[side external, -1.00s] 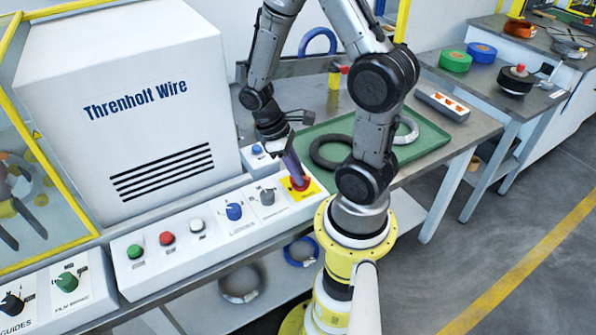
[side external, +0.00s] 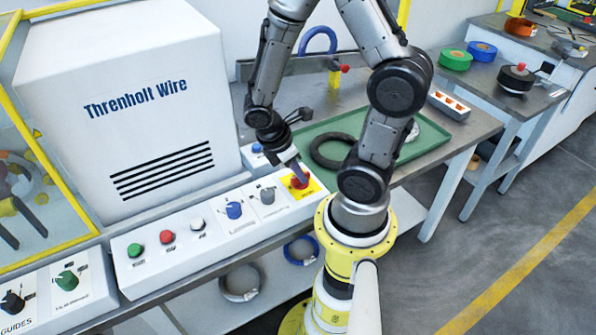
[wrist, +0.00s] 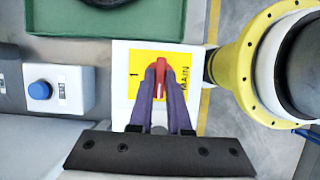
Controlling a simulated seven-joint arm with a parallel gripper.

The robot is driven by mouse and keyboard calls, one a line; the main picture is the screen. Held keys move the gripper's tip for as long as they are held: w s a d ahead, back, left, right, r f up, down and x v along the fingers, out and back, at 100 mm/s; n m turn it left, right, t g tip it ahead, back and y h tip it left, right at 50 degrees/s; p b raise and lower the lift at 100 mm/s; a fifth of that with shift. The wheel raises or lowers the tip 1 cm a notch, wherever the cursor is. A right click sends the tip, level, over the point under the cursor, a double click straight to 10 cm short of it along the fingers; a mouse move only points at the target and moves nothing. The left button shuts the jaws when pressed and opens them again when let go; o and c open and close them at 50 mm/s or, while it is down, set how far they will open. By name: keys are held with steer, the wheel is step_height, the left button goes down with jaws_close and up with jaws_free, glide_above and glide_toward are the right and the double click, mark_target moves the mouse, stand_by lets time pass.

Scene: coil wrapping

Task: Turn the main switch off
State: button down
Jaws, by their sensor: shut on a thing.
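The main switch (wrist: 161,78) is a red rotary handle on a yellow plate (wrist: 141,64) marked "MAIN" and "I" in the wrist view. In the side external view the red switch (side external: 299,181) sits at the right end of the white control panel. My gripper (wrist: 161,72) has its purple fingers on both sides of the red handle and is shut on it. The handle lies lengthwise between the fingers. My gripper (side external: 300,177) also shows at the switch in the side external view. The fingers hide part of the handle and plate.
A grey knob (side external: 268,196) and a blue knob (side external: 234,211) stand left of the switch on the panel. A blue button (wrist: 40,90) sits on a small box nearby. My yellow base is close on the right.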

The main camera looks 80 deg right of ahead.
stand_by(0.4)
steer(key=c, duration=0.9)
jaws_free()
steer(key=shift+o, duration=0.2)
steer(key=shift+r, duration=0.1)
steer(key=v, duration=1.3)
steer(key=shift+a+r, duration=0.25)
steer(key=shift+w, duration=0.15)
